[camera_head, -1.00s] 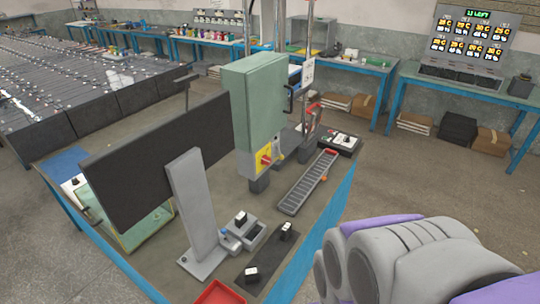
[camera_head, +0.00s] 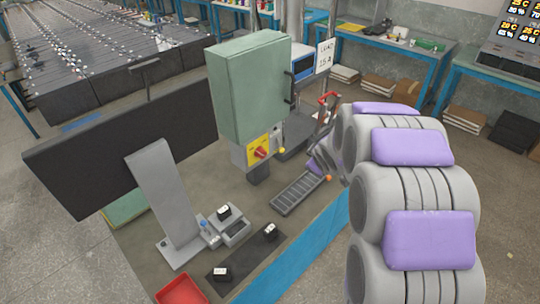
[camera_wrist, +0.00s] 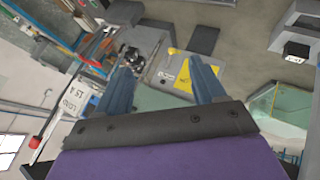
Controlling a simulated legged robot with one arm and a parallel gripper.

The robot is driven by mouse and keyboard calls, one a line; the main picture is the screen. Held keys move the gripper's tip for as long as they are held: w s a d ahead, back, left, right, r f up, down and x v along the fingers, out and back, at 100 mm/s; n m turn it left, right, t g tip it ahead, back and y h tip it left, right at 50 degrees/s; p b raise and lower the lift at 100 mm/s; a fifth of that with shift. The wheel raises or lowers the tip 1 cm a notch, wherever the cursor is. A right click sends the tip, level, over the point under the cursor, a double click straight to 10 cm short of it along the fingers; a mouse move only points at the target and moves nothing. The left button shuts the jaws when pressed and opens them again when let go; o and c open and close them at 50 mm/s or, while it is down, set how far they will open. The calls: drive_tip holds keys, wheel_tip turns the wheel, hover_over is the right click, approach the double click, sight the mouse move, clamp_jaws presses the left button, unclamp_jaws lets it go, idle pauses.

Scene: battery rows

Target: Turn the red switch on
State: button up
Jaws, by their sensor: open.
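The red switch (camera_head: 261,152) is a rotary knob on a yellow plate (camera_head: 251,157), low on the green electrical cabinet (camera_head: 245,85) in the head view. In the wrist view the yellow plate (camera_wrist: 181,82) lies beyond and between my blue-grey fingers, near the right one; the red knob cannot be made out there. My gripper (camera_wrist: 161,70) is open, with nothing between its fingers. In the head view my arm reaches in from the right, its far end to the right of the switch and apart from it; the fingers are not clear there.
A dark monitor (camera_head: 125,140) on a grey stand is left of the cabinet. A slatted grey tray (camera_head: 299,194) lies in front of it. A small grey device (camera_head: 232,232), black mat (camera_head: 245,262) and red bin (camera_head: 180,291) are nearer on the table.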

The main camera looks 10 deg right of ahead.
drive_tip(key=w+a+f+n+t+y, duration=0.25)
drive_tip(key=w+f+n, duration=0.2)
drive_tip(key=w, duration=0.35)
drive_tip(key=n+t+y, duration=0.4)
drive_tip(key=n+y, duration=0.2)
drive_tip(key=y, duration=0.3)
approach(264, 155)
drive_tip(key=shift+g, duration=0.25)
drive_tip(key=x, duration=0.4)
drive_tip(key=a+b+x, duration=0.1)
drive_tip(key=x, duration=0.1)
drive_tip(key=shift+s+a, duration=0.15)
drive_tip(key=shift+s, duration=0.05)
drive_tip(key=w, duration=0.2)
drive_tip(key=shift+w+b, duration=0.35)
drive_tip(key=shift+w+d, duration=0.35)
drive_tip(key=shift+w, duration=0.05)
drive_tip(key=shift+a+r, duration=0.1)
drive_tip(key=shift+a, duration=1.2)
drive_tip(key=shift+c, duration=1)
drive_tip(key=shift+d, duration=0.15)
drive_tip(key=shift+c, duration=0.7)
drive_tip(key=shift+d, duration=0.65)
drive_tip(key=c, duration=0.6)
drive_tip(key=shift+a, duration=0.25)
drive_tip(key=shift+c, duration=0.5)
